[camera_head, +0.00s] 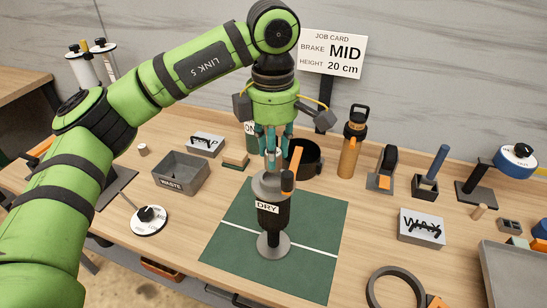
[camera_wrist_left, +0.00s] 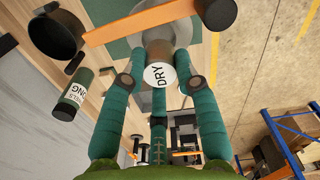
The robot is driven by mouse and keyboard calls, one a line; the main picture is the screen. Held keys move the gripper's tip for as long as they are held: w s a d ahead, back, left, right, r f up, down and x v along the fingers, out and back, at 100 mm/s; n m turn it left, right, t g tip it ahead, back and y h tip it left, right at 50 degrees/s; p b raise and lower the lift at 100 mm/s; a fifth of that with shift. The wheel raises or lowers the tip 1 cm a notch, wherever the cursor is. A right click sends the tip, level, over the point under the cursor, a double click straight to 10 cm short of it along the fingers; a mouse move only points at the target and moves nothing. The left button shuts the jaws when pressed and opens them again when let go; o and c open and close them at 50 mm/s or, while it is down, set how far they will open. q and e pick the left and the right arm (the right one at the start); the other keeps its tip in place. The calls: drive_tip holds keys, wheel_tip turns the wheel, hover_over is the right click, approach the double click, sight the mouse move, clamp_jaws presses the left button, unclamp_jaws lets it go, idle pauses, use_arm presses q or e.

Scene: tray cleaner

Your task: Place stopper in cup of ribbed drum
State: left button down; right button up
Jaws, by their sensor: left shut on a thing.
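My left gripper (camera_head: 271,158) hangs fingers-down above the green mat (camera_head: 225,235), shut on a small pale stopper (camera_head: 270,162). Directly below is a dark upright stand with a grey cup-like top (camera_head: 262,184), a DRY label and an orange lever, probably the ribbed drum. The stopper's lower end is at or just above the grey top; whether they touch is unclear. My right gripper is not in view.
A black pot (camera_head: 312,161) stands close behind the gripper, with an orange bottle (camera_head: 348,155) to its right. A grey WASTE bin (camera_head: 180,175) and a white dial (camera_head: 150,222) are left of the mat. The mat around the stand is bare.

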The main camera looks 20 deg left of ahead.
use_arm(q)
wheel_tip(320, 180, down, 4)
drive_tip(key=shift+w+r+p, duration=0.1)
drive_tip(key=shift+p, duration=0.75)
drive_tip(key=shift+f, duration=0.2)
drive_tip(key=shift+f+b, duration=0.25)
drive_tip(key=shift+b, duration=0.1)
drive_tip(key=c, duration=1.2)
unclamp_jaws()
drive_tip(key=shift+r, duration=0.1)
